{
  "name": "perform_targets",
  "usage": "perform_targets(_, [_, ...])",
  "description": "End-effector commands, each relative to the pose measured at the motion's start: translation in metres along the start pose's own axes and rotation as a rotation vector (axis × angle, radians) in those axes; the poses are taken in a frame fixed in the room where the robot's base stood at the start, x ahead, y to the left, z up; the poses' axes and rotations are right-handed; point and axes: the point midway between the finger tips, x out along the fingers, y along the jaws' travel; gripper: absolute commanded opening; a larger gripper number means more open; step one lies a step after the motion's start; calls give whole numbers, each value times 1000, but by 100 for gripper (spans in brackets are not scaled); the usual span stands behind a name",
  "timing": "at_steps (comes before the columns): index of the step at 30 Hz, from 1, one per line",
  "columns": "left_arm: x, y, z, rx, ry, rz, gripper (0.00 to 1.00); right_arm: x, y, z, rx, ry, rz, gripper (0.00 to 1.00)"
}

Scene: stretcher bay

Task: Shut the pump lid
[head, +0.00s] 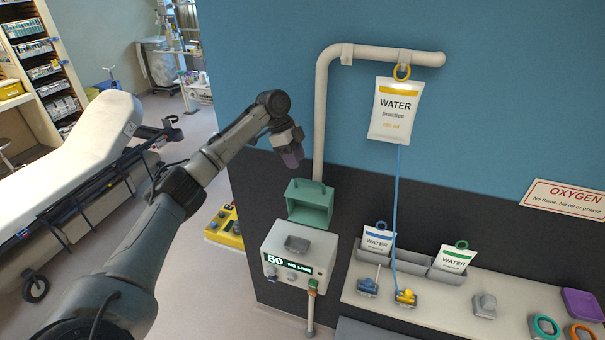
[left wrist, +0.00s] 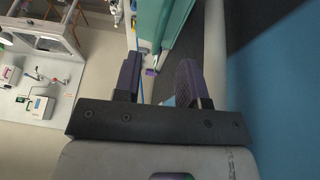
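A teal surface, seemingly the lid (left wrist: 168,22), shows beyond the fingertips. My right gripper is not in view.
The pole (head: 321,115) rises behind the lid and bends right, carrying a yellow-labelled water bag (head: 395,109). A blue line runs down from it to a yellow clip (head: 405,297) on the counter (head: 460,318). A stretcher (head: 75,150) stands at left.

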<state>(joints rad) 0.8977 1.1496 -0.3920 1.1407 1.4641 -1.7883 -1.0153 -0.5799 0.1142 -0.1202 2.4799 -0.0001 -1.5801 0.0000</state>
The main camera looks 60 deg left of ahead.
Motion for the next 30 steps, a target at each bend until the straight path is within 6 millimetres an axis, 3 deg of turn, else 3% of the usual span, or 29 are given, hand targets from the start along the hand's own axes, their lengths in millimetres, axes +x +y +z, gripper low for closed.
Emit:
perform_targets(6, [34, 1, 0, 0, -2, 1, 38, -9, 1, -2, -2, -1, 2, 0])
perform_targets(12, [53, 0, 0, 0, -1, 0, 38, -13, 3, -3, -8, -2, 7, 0])
perform_targets(26, [62, 0, 0, 0, 0, -1, 38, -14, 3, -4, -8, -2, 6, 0])
perform_targets(30, [62, 0, 0, 0, 0, -1, 27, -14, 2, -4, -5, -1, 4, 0])
